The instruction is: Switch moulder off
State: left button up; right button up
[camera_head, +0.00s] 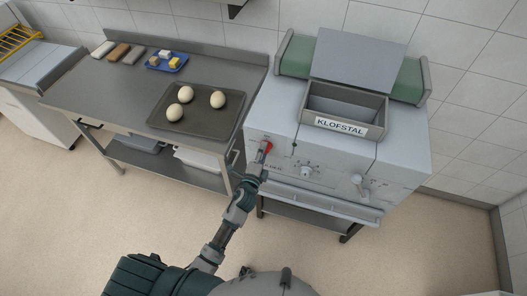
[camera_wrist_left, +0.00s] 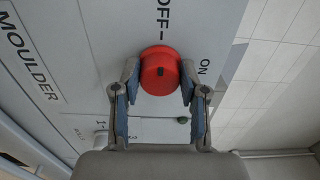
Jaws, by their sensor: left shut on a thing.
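The moulder (camera_head: 345,150) is a light grey machine with a green belt and a hopper labelled KLOFSTAL. Its red knob (camera_head: 266,147) is on the left of the front panel; it also shows in the left wrist view (camera_wrist_left: 158,71), with the words OFF and ON beside it. My left gripper (camera_head: 262,156) is shut on the red knob, one finger on each side of it. A small dark mark shows on the knob's face; I cannot tell for certain which word it points to. My right gripper is not in view.
Right of the red knob are a white dial (camera_head: 305,171) and a lever (camera_head: 358,183), with a long bar (camera_head: 325,204) below. A steel table (camera_head: 85,85) on the left carries a dark tray (camera_head: 205,130) with three dough balls and a blue tray (camera_head: 180,62). The floor in front is clear.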

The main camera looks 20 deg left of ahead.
pick_arm(q)
jog(key=shift+a, duration=0.1)
dwell(0.3)
jog(key=o, duration=1.1)
jog(key=shift+f, duration=0.1)
jog(key=s, duration=1.2)
jog(key=shift+a, duration=0.2)
jog(key=shift+w+f, duration=0.1)
